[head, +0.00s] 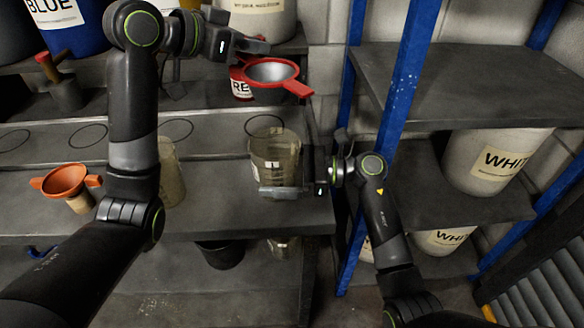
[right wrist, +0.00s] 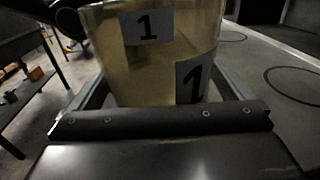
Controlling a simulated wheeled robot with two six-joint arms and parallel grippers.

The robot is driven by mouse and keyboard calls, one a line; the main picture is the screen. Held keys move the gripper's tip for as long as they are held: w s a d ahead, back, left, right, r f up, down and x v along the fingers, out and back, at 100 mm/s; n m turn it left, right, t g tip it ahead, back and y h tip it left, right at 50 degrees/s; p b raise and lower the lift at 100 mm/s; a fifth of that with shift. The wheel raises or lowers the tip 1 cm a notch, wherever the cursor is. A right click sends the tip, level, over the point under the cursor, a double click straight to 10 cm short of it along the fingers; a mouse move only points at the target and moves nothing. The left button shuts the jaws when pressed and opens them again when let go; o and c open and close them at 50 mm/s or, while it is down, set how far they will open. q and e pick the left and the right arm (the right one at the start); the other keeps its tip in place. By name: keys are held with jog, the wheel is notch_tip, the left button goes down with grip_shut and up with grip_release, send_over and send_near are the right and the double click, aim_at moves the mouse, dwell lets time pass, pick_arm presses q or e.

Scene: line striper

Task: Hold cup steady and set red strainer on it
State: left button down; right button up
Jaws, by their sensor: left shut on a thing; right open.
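The red strainer (head: 272,72) has a grey bowl, a red rim and a tab at its right. My left gripper (head: 252,46) is shut on the strainer's rim side and holds it in the air, above and apart from the cup. The clear, brownish cup (head: 275,152) stands upright near the right end of the bench. It fills much of the right wrist view (right wrist: 155,55), where labels reading 1 show. My right gripper (head: 290,180) is open, with its fingers on both sides of the cup. Whether they touch it I cannot tell.
Another clear cup (head: 171,172) stands to the left, partly behind my left arm. An orange funnel (head: 66,181) sits farther left. Ring marks lie along the raised ledge (head: 215,124). A blue post (head: 400,95) and shelves with white buckets (head: 497,162) are at the right.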

jog(key=shift+a, duration=0.1)
jog(key=shift+c, duration=0.4)
jog(key=c, duration=0.9)
pick_arm(q)
jog(key=shift+s+a+f+n+t+y, duration=0.15)
jog(key=shift+a+f+n+t+y, duration=0.1)
jog(key=shift+f+n+t, duration=0.2)
jog(key=shift+s+a+f+n+t+y, duration=0.15)
jog(key=shift+a+f+n+t+y, duration=0.15)
jog(key=shift+f, duration=0.2)
pick_arm(e)
jog(key=shift+o, duration=0.2)
pick_arm(q)
notch_tip(320, 180, down, 10)
